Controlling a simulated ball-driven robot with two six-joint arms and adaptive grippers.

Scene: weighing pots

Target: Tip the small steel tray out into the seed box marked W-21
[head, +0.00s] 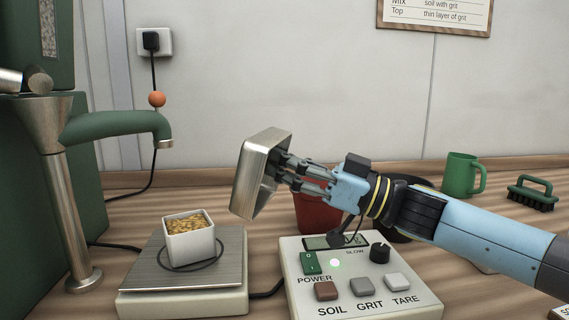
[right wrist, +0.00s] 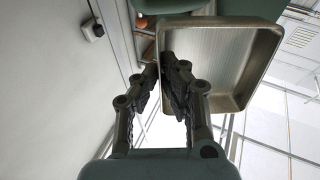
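My right gripper (head: 282,170) is shut on the wall of the small steel tray (head: 252,172). The tray is held in the air, tipped steeply onto its side, above and to the right of the scale. In the right wrist view my right gripper (right wrist: 168,62) pinches the tray wall, and the inside of the tray (right wrist: 213,62) that shows is bare metal. A small white square box (head: 190,250) holding golden grains stands on the scale plate, below and left of the tray. No W-21 mark is readable on it. My left gripper is not in view.
A green spout (head: 115,124) reaches over from the left. A button console (head: 350,282), a red pot (head: 314,212), a green mug (head: 461,176) and a brush (head: 533,196) stand to the right.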

